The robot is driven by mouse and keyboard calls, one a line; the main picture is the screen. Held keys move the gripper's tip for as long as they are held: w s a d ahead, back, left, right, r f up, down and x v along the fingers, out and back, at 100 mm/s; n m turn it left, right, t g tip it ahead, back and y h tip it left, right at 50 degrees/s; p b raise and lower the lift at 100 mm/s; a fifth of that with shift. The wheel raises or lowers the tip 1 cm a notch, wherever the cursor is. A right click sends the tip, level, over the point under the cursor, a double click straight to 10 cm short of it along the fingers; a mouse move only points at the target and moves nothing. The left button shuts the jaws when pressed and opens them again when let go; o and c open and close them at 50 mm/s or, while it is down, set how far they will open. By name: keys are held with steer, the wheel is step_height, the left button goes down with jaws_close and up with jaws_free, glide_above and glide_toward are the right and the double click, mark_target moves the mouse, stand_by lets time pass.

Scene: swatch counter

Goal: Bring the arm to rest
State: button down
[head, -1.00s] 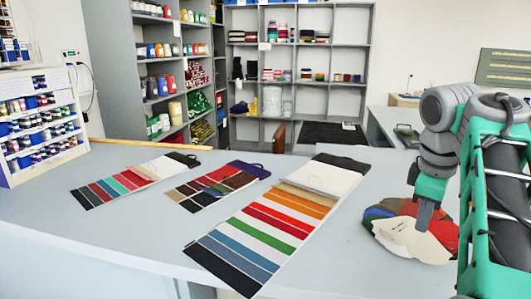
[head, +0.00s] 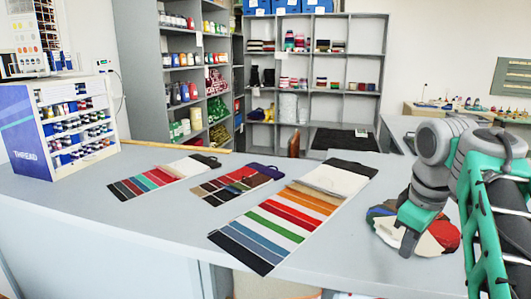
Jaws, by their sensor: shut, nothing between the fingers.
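My gripper (head: 409,243) is at the right of the head view, pointing down in front of a fan of coloured swatches (head: 447,233) on the counter. Its fingers are together and hold nothing. It hides part of the swatch fan. I cannot tell whether the fingertips touch the fan or the counter. My arm fills the right edge of the view.
Three swatch cards lie on the grey counter (head: 108,220): a long striped one (head: 275,228), a small dark one (head: 237,182) and a striped one (head: 150,178). A thread rack (head: 75,128) stands at the left. Shelves (head: 345,40) stand behind. The counter's front left is clear.

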steer(key=s+a+f+m+y+p, duration=0.1)
steer(key=s+a+f+m+p, duration=0.15)
steer(key=a, duration=0.35)
steer(key=s+a+f+m+p, duration=0.1)
steer(key=a+f+m+p, duration=0.1)
steer(key=a+p, duration=0.3)
steer(key=s+a+f+m+t+p, duration=0.1)
steer(key=s+a+f+m+p, duration=0.1)
steer(key=s+f, duration=0.3)
steer(key=shift+s+a+f+m, duration=0.35)
steer(key=shift+a+f, duration=0.3)
steer(key=shift+a, duration=0.05)
